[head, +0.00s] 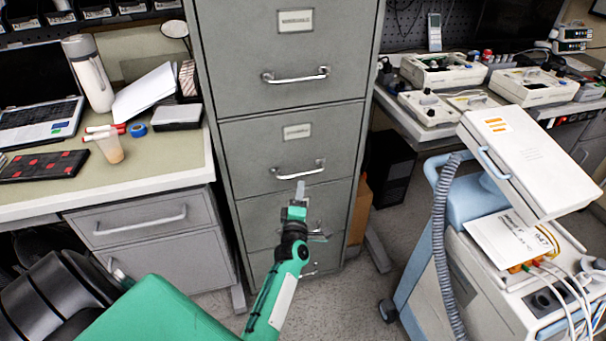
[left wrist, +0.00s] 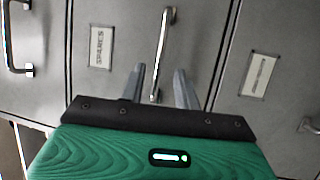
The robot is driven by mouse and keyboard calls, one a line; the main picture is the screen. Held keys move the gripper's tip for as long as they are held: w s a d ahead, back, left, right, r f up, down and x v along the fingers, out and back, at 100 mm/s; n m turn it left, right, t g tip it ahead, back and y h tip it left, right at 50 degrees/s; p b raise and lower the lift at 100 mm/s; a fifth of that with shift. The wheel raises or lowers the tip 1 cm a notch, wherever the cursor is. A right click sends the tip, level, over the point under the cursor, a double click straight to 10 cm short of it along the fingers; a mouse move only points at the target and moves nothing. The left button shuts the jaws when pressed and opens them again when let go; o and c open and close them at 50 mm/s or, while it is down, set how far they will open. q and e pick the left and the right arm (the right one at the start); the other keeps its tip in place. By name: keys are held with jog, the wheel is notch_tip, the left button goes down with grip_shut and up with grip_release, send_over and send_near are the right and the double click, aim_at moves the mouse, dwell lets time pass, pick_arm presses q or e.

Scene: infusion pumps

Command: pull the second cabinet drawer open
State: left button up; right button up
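The grey cabinet (head: 345,120) stands in the middle of the head view, its drawers stacked. The second drawer (head: 245,155) is shut and has a silver bar handle (head: 300,170) below a label. My left gripper (head: 300,190) is in front of this drawer; in the head view its fingertips show just below the handle. In the left wrist view the handle (left wrist: 163,45) runs up and down, and its lower end appears between the two parted fingers of the left gripper (left wrist: 160,80). The fingers look open and empty. I cannot tell their distance from the handle. My right gripper is out of view.
The top drawer's handle (head: 296,76) is above. A desk (head: 150,170) with a laptop and cup stands left. A white and blue medical cart (head: 480,270) with a grey hose stands right. A bench with several devices (head: 440,72) is behind. Some floor shows between cabinet and cart.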

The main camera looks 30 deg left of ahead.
aim_at(303, 174)
pick_arm(q)
jog(key=x, duration=0.7)
jog(key=shift+w+a, duration=0.15)
jog(key=shift+w, duration=0.15)
grip_shut()
